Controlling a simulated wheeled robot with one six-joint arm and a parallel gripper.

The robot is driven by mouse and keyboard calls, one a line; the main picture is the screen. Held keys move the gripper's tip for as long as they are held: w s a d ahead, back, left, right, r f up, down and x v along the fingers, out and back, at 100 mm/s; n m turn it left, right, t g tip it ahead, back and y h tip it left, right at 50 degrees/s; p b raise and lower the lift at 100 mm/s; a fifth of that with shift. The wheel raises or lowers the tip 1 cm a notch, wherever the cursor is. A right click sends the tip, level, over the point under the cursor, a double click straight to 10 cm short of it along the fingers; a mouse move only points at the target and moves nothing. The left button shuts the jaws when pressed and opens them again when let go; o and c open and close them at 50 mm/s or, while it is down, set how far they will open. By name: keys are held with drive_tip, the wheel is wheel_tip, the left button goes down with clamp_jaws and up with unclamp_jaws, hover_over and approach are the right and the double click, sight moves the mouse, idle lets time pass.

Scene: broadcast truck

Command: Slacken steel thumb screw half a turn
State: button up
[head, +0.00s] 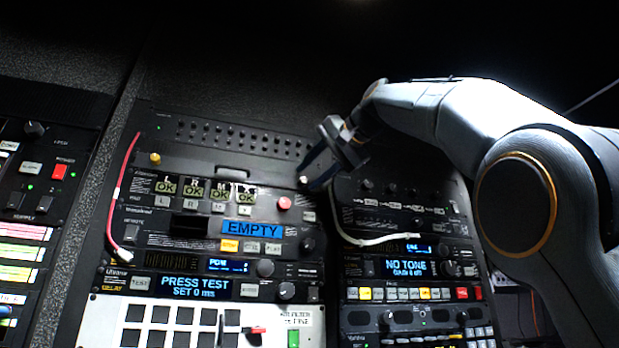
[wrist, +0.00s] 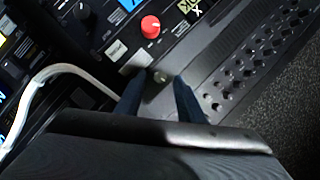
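The steel thumb screw (wrist: 160,77) shows in the wrist view as a small round metal head on the dark panel edge, between and just ahead of my two fingertips. My gripper (wrist: 157,88) is open, with a gap on both sides of the screw, and I see no contact. In the head view my gripper (head: 311,183) reaches down from the upper right to the upper panel's right edge. The screw (head: 303,180) is a small bright spot there, partly hidden by the fingers. How deep the fingertips are relative to its head is unclear.
A red knob (wrist: 150,26) sits close to the screw. A brass-coloured screw (head: 155,158) is at the panel's left edge. A white cable (head: 372,241) hangs below right of my gripper, and a red cable (head: 122,190) hangs at left. Panels with buttons and displays surround the spot.

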drive_tip(key=b+v, duration=0.1)
drive_tip(key=v, duration=0.5)
drive_tip(key=shift+s, duration=0.2)
drive_tip(key=shift+d, duration=0.2)
